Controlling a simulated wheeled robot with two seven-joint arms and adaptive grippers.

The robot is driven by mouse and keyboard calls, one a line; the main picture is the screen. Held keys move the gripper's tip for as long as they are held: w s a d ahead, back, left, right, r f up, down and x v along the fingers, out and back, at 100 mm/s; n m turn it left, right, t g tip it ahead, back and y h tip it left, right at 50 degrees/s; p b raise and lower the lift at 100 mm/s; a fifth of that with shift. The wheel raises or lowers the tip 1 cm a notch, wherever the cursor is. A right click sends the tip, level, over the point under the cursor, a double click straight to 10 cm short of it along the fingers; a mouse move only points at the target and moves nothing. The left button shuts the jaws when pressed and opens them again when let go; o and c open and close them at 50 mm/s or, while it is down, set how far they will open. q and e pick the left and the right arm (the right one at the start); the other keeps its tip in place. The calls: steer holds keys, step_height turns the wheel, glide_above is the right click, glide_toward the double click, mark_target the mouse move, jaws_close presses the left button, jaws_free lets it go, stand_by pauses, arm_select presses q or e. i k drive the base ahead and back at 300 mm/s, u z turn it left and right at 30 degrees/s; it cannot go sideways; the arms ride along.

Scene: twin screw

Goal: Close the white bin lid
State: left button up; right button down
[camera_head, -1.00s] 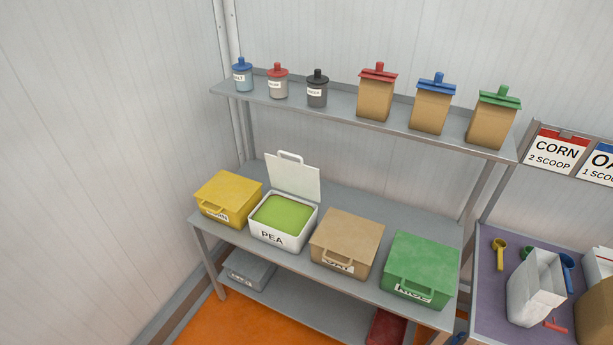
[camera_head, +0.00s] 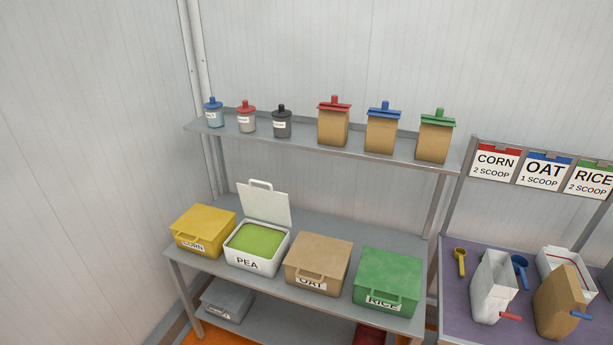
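The white bin (camera_head: 252,261) labelled PEA stands on the middle shelf between the yellow bin and the tan bin. Its white lid (camera_head: 264,204) is open, standing up and tilted back at the rear edge, with a handle at its top. Green contents (camera_head: 258,239) show inside. Neither of my grippers is in the view.
The yellow CORN bin (camera_head: 203,228), tan OAT bin (camera_head: 319,259) and green RICE bin (camera_head: 388,277) are shut on the same shelf (camera_head: 343,303). Jars and brown boxes stand on the upper shelf (camera_head: 300,139). A purple-topped table (camera_head: 453,307) with scoops and bags is at the right.

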mark_target(271, 206)
steer(key=z, duration=0.1)
steer(key=i, duration=1.4)
steer(key=u, duration=0.85)
